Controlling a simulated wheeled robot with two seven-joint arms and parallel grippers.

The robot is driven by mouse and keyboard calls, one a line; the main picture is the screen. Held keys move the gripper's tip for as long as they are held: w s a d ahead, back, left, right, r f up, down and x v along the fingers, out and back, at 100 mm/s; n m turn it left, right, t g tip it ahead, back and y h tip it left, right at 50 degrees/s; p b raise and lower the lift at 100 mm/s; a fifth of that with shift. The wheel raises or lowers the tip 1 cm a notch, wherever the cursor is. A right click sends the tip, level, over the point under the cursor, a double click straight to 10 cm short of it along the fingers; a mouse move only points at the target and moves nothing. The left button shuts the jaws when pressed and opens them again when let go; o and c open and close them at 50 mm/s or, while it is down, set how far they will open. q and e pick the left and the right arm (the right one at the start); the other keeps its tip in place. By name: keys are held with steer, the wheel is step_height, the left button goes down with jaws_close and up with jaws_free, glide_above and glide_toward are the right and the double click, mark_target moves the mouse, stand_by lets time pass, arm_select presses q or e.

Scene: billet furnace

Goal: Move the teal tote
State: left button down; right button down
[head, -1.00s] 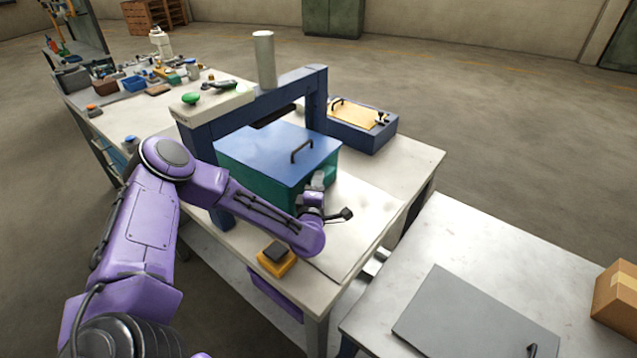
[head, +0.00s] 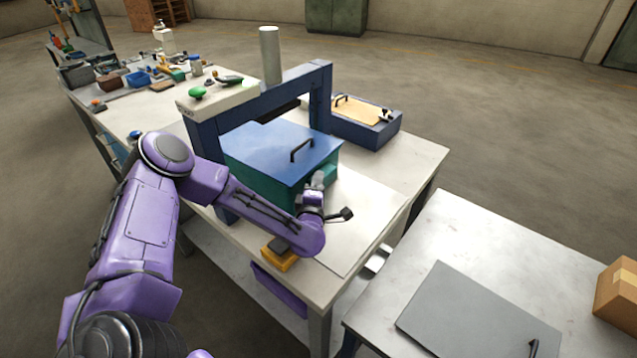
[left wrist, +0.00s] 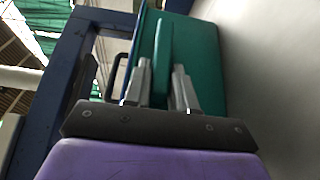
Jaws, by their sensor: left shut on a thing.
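The teal tote (head: 262,186) stands on the pale workbench, partly beneath a blue arch frame. Its flat blue lid (head: 265,150) has a black bar handle on top. My left gripper (head: 318,181) is at the tote's near right side. In the left wrist view, the two grey fingers of my left gripper (left wrist: 162,85) are shut on an upright teal tab of the tote (left wrist: 205,65). The tote's far side is hidden. My right gripper is not in view.
The blue arch frame (head: 318,95) spans the tote. A blue box with a tan top (head: 362,128) stands behind it. An orange block (head: 279,258) sits near the bench's front edge. A grey metal table (head: 470,240) with a dark plate (head: 465,315) and carton (head: 617,292) is at right.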

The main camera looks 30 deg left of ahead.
arm_select(q)
steer(key=c, duration=0.8)
jaws_free()
steer(key=shift+w, duration=0.25)
steer(key=shift+c, duration=0.2)
steer(key=shift+d, duration=0.2)
steer(key=b+v, duration=0.3)
steer(key=v, duration=0.6)
steer(key=shift+s+d+f, duration=0.15)
steer(key=shift+s, duration=0.05)
steer(key=shift+s+d, duration=0.2)
steer(key=shift+s, duration=0.25)
